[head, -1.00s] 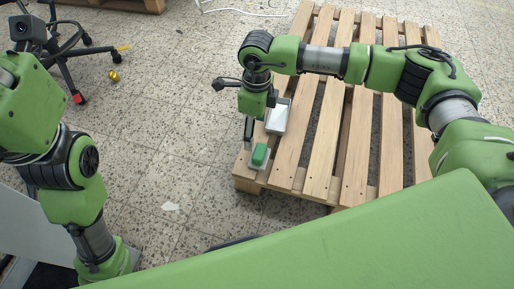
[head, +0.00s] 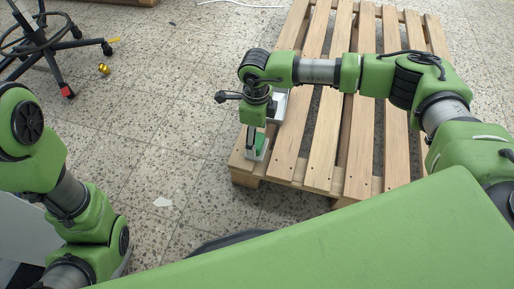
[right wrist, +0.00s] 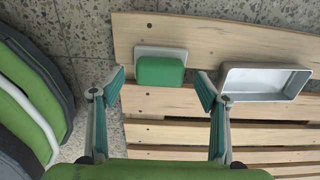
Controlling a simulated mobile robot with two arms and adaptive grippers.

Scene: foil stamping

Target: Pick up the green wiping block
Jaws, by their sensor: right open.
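The green wiping block (right wrist: 159,71) has a green top on a pale base and sits on a pallet slat near its edge. It also shows in the head view (head: 260,148), partly hidden behind my right gripper (head: 252,139). In the right wrist view my right gripper (right wrist: 160,89) is open, its two fingers spread wide. The block lies between and just beyond the fingertips, and neither finger visibly touches it. My left arm comes in at the left of the head view, but its gripper is out of the picture.
A grey metal tray (right wrist: 264,81) stands on the pallet close to the right finger. The wooden pallet (head: 325,140) has open gaps between its slats. A wheeled chair base (head: 45,45) and a small gold object (head: 104,69) are on the speckled floor at left.

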